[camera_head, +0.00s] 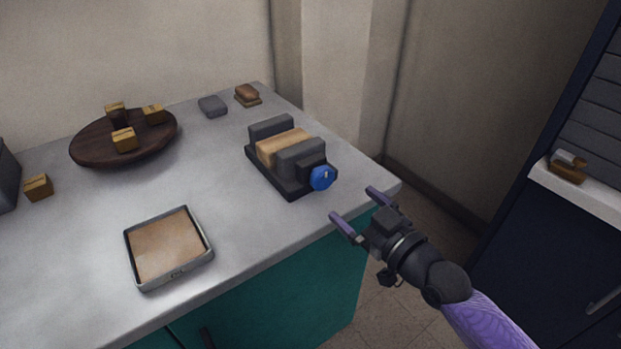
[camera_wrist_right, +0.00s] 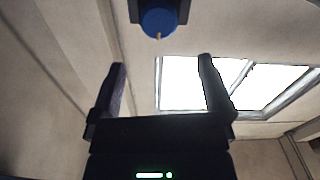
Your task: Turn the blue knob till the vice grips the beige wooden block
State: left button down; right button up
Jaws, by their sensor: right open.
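The dark grey vice (camera_head: 290,185) stands on the counter near its right front corner. The beige wooden block (camera_head: 278,144) sits between its two jaws; I cannot tell whether both jaws touch it. The blue knob (camera_head: 322,178) is on the vice's front end, with a small pale mark. My right gripper (camera_head: 355,205) is open and empty, off the counter edge, in front of the knob and apart from it. In the right wrist view the blue knob (camera_wrist_right: 159,22) shows at the top, beyond the open fingers. My left gripper is not in view.
The grey counter (camera_head: 230,195) holds a tray (camera_head: 168,248) at the front, a round dark wooden board (camera_head: 88,150) with small boxes, another small box (camera_head: 38,187), a grey block (camera_head: 212,106) and a brown item (camera_head: 248,95). Bare counter surrounds the vice's left side.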

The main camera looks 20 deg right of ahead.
aim_at(326, 180)
jog(key=b+x, duration=0.1)
jog(key=x, duration=0.2)
jog(key=b+x, duration=0.1)
jog(key=x, duration=0.3)
jog(key=shift+w+f, duration=0.1)
jog(key=shift+f, duration=0.15)
jog(key=shift+w+a+r, duration=0.1)
jog(key=shift+w, duration=0.35)
jog(key=c, duration=1.2)
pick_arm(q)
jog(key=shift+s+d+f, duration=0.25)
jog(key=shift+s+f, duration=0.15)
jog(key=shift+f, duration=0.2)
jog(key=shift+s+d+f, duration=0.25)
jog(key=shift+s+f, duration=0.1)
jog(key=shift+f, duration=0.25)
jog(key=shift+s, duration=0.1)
